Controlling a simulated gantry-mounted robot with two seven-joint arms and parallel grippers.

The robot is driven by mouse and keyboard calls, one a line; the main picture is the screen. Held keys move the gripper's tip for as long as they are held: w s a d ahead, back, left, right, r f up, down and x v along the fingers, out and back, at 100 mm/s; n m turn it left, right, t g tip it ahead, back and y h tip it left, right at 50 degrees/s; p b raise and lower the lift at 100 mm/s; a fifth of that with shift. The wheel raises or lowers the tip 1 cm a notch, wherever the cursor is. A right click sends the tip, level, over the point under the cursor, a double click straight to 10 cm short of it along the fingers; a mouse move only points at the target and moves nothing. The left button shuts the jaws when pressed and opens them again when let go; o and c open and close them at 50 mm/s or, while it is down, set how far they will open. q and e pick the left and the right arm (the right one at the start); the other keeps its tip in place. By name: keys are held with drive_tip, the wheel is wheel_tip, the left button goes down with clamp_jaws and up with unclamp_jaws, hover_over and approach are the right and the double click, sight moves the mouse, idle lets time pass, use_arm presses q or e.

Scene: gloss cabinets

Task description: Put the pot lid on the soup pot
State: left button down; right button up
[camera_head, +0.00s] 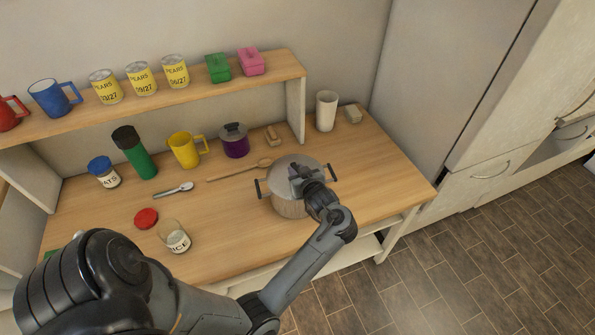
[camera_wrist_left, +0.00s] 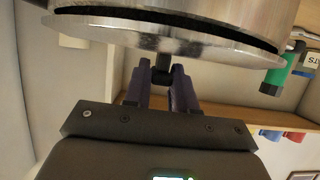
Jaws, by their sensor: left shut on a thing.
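The soup pot (camera_head: 289,208) is a large metal pot with dark side handles, upright on the wooden counter. The pot lid (camera_head: 285,168) is a round metal disc over the pot's mouth. My left gripper (camera_head: 302,180) is above the pot and shut on the lid's knob. In the left wrist view, which is upside down, the left gripper (camera_wrist_left: 162,78) grips the dark knob of the lid (camera_wrist_left: 120,35), and the pot wall (camera_wrist_left: 200,12) lies beyond it. A dark gap shows between lid and pot; I cannot tell whether they touch. My right gripper is not in view.
A wooden spoon (camera_head: 238,171) lies left of the pot. A purple lidded pot (camera_head: 235,146), yellow mug (camera_head: 185,150), green bottle (camera_head: 140,160) and glass jar (camera_head: 176,238) stand farther left. A white cup (camera_head: 326,111) stands behind. The counter right of the pot (camera_head: 385,190) is clear.

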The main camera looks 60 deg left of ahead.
use_arm(q)
drive_tip(key=shift+f, duration=0.25)
drive_tip(key=c, duration=0.8)
unclamp_jaws()
drive_tip(key=shift+c, duration=0.2)
